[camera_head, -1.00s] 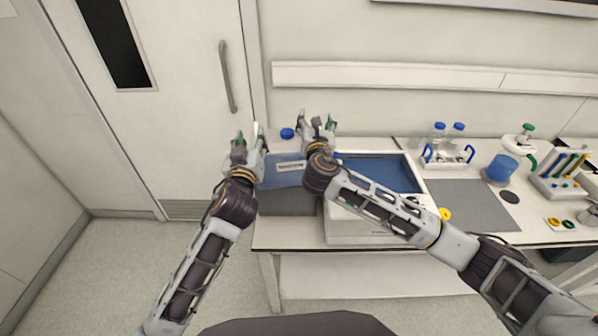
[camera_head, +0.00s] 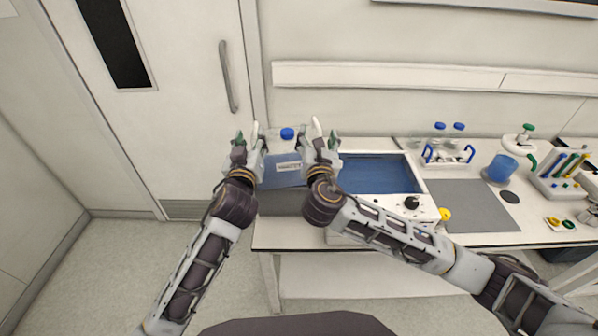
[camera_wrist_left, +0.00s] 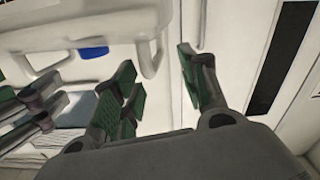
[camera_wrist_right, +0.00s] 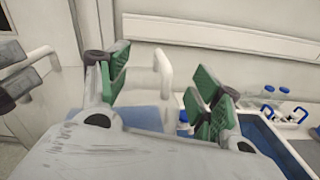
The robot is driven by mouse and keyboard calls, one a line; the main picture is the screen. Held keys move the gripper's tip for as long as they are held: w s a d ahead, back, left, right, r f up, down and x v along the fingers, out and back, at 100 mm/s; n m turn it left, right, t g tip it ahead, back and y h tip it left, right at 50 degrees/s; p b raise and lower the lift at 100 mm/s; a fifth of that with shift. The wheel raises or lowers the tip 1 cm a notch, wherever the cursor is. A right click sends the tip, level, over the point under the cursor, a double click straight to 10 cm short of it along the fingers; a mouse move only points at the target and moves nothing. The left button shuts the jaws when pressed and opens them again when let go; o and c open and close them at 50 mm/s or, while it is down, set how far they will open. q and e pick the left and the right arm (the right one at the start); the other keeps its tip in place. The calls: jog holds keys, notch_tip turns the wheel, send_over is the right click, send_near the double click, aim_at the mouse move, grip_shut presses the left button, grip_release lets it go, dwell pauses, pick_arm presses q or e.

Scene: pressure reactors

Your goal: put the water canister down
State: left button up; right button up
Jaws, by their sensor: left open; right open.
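The water canister (camera_head: 285,179) is a pale, see-through vessel with blue water, a label, a blue cap (camera_head: 287,133) and two white handles. It stands upright at the left end of the table; its base is partly hidden. My left gripper (camera_head: 250,143) is open around its left handle (camera_head: 255,129); the handle also shows between the fingers in the left wrist view (camera_wrist_left: 151,58). My right gripper (camera_head: 320,141) is open around its right handle (camera_head: 316,125), which also shows between the fingers in the right wrist view (camera_wrist_right: 165,70). Both grippers look empty.
Right of the canister stands a white water bath (camera_head: 425,206) with a blue basin and a black knob, partly behind my right arm. Further right are a bottle rack (camera_head: 448,157), a grey mat (camera_head: 470,205) and a blue-filled flask (camera_head: 501,168). A door (camera_head: 170,100) is at the left.

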jog(key=shift+s+a, duration=0.1)
jog(key=shift+s, duration=1.7)
